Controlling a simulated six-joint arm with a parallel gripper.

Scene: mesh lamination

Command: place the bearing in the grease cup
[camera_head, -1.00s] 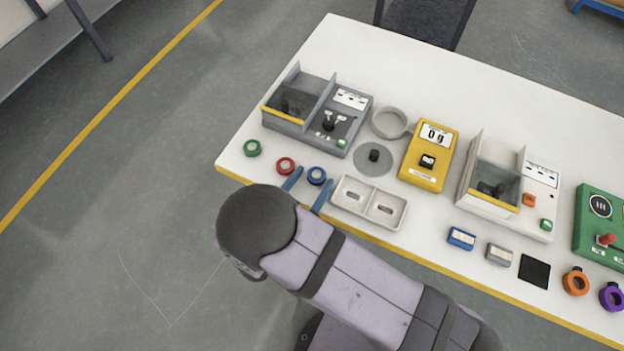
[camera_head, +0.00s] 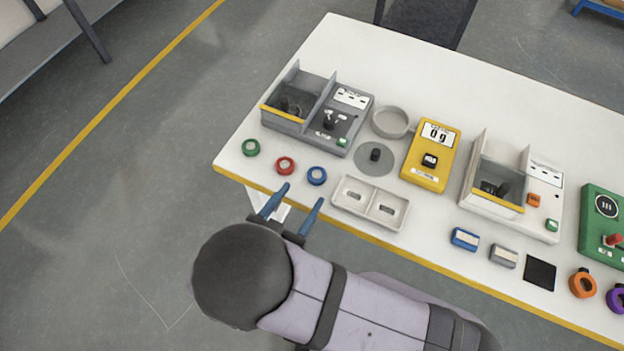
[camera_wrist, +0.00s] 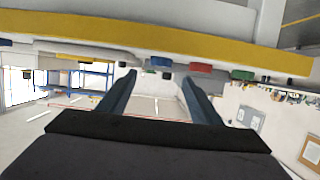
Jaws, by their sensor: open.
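Three small rings lie in a row at the table's front left: a green ring (camera_head: 251,148), a red ring (camera_head: 285,166) and a blue ring (camera_head: 317,176). I cannot tell which one is the bearing. A round, shallow grey cup (camera_head: 390,122), likely the grease cup, stands behind a flat grey disc; it looks empty. My gripper (camera_head: 301,193) is open and empty at the table's front edge, its blue fingers just in front of the blue ring. In the wrist view the spread fingers (camera_wrist: 158,80) have nothing between them.
Right of the rings is a white two-compartment tray (camera_head: 370,203). Behind them stands a grey walled device (camera_head: 317,110). A yellow scale (camera_head: 430,155) and a white walled device (camera_head: 512,190) stand farther right. The yellow table edge (camera_head: 400,248) is close to my arm.

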